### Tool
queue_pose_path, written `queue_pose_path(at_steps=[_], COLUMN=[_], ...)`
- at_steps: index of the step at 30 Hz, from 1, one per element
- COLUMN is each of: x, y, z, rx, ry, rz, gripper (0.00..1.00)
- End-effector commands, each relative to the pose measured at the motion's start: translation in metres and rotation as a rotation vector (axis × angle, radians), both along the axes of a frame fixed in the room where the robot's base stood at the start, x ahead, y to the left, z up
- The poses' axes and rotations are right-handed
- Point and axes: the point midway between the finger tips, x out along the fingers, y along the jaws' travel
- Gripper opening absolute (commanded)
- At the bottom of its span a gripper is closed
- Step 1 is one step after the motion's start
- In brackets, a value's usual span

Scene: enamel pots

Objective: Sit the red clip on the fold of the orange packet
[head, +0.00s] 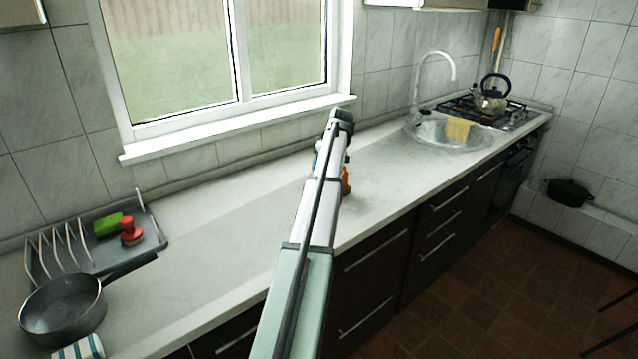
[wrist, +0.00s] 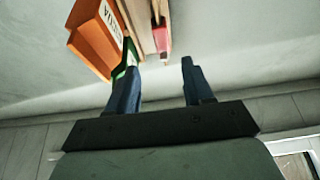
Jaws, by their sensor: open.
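The orange packet (wrist: 90,45), with a white printed label, shows at the upper left of the wrist view. In the head view only a small orange patch (head: 346,182) shows beside my arm, probably the packet. A red piece (wrist: 163,42) shows at top centre in the wrist view, beyond the fingertips; it may be the red clip, but its shape is cut off. My gripper (wrist: 160,66) is open, with nothing seen between its two blue fingers. Its left finger overlaps a green piece (wrist: 125,60) by the packet; contact is unclear. My arm hides this area in the head view.
Tan upright items (wrist: 140,22) stand beside the packet. The sink (head: 450,133) is to the right along the counter. A rack (head: 150,240) with a green sponge (head: 107,225) and red-handled item (head: 131,232), and a pan (head: 62,308), are left. Counter between is clear.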

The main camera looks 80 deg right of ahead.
Motion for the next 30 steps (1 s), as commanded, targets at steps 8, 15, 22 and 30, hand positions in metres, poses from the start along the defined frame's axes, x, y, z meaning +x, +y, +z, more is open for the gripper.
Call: queue_pose_path(at_steps=[8, 15, 22, 30], x=[0.005, 0.016, 0.021, 0.02], y=[-0.003, -0.008, -0.013, -0.013], z=[-0.015, -0.042, -0.057, -0.056], rx=[0.0, 0.001, -0.001, -0.001], ry=[0.0, 0.0, 0.001, 0.001], rz=[0.0, 0.0, 0.0, 0.0], gripper=[0.51, 0.51, 0.51, 0.41])
